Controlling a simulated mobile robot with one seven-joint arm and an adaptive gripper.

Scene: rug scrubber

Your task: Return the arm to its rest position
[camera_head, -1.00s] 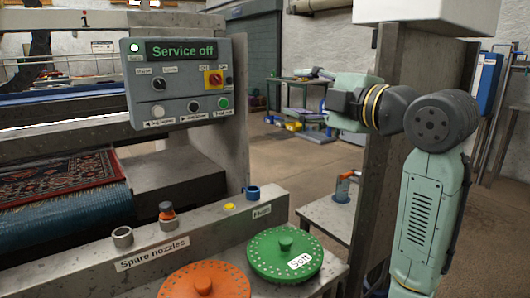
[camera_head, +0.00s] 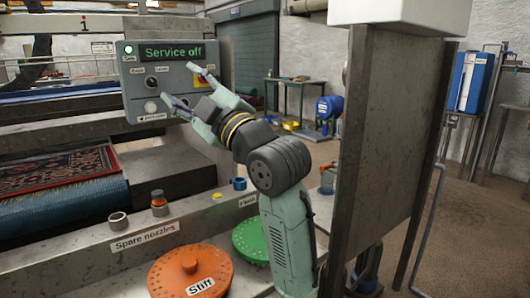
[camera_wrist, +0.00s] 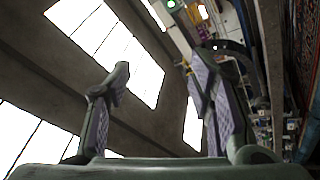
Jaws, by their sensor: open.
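My arm (camera_head: 290,235) rises from the bottom centre in the head view and bends up and left at its dark joint. My gripper (camera_head: 180,83) is at its end, in front of the grey control panel (camera_head: 130,75) as seen in the head view. Its two fingers are spread apart with nothing between them. In the wrist view my gripper (camera_wrist: 156,68) is also open and empty, with the ceiling and bright windows behind it. The fingers hide part of the panel's right side. Whether they touch the panel cannot be told.
The panel display reads "Service off". An orange disc (camera_head: 189,277) marked "Stiff" and a partly hidden green disc (camera_head: 250,240) lie below the spare nozzles ledge (camera_head: 145,238). A grey upright board (camera_head: 388,150) stands right of my arm. A patterned rug (camera_head: 60,170) lies at left.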

